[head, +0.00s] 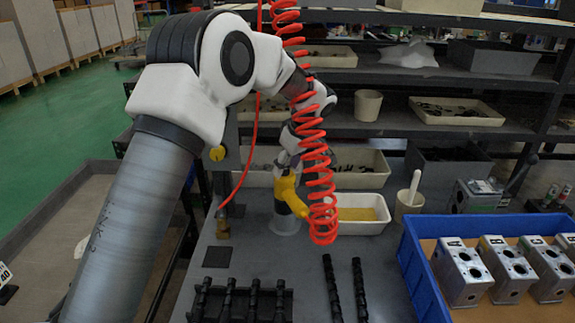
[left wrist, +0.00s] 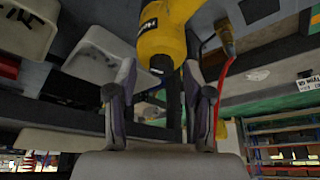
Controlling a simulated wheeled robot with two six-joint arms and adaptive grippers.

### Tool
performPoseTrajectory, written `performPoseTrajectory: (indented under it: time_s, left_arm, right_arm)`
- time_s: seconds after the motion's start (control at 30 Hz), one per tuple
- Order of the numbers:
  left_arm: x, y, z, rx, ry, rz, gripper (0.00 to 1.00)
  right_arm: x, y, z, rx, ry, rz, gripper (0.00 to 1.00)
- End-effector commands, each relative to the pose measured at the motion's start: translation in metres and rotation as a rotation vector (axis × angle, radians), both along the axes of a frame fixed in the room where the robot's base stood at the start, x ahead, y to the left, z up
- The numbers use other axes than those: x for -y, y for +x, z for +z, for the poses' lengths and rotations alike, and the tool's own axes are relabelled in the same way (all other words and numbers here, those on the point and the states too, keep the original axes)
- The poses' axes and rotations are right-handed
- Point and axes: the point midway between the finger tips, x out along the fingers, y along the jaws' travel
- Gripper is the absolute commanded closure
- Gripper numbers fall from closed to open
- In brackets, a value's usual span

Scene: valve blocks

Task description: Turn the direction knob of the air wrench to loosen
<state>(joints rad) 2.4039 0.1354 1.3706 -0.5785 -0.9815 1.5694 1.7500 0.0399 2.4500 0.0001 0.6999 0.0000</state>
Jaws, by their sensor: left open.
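The yellow air wrench (head: 289,194) stands near the back of the grey workbench, partly behind the red coiled hose. My left gripper (head: 283,163) is right at its upper end, partly hidden by my arm and the hose. In the left wrist view the yellow body of the wrench (left wrist: 163,36) ends in a dark round part between and just beyond the fingertips. The left gripper (left wrist: 160,78) is open there, one finger on each side, with nothing clearly gripped. I cannot make out the direction knob or its setting. My right gripper is not in view.
The red coiled hose (head: 317,160) hangs close in front of the wrench. A blue crate (head: 420,268) with metal valve blocks (head: 466,274) stands at right. Black racks (head: 240,302) lie in front. A white tray (head: 372,228) and a cup (head: 408,206) stand right of the wrench.

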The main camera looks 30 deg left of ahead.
Motion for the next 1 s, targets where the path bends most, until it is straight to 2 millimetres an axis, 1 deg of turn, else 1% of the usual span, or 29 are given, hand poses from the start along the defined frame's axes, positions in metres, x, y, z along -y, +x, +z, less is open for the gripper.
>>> performPoseTrajectory:
  time_s: [0.07,0.17,0.4,0.5,0.6,0.67,1.0]
  left_arm:
    - [0.003,0.0,0.007,0.003,0.001,-0.001,0.49]
    - [0.01,-0.001,0.025,0.006,0.002,-0.001,0.49]
    - [0.033,-0.006,0.081,0.004,0.001,-0.002,0.49]
    - [0.04,-0.007,0.098,0.004,0.001,-0.001,0.49]
    - [0.044,-0.009,0.107,0.002,0.001,-0.001,0.49]
    - [0.044,-0.009,0.109,0.001,0.001,-0.001,0.49]
    - [0.045,-0.009,0.109,0.0,0.0,0.0,0.49]
  right_arm:
    - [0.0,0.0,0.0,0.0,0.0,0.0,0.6]
    - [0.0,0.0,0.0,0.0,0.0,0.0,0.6]
    - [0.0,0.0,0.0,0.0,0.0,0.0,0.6]
    - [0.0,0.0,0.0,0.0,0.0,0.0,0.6]
    - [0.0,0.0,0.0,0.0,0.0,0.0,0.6]
    - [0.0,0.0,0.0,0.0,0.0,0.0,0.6]
    - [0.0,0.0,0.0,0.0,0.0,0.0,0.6]
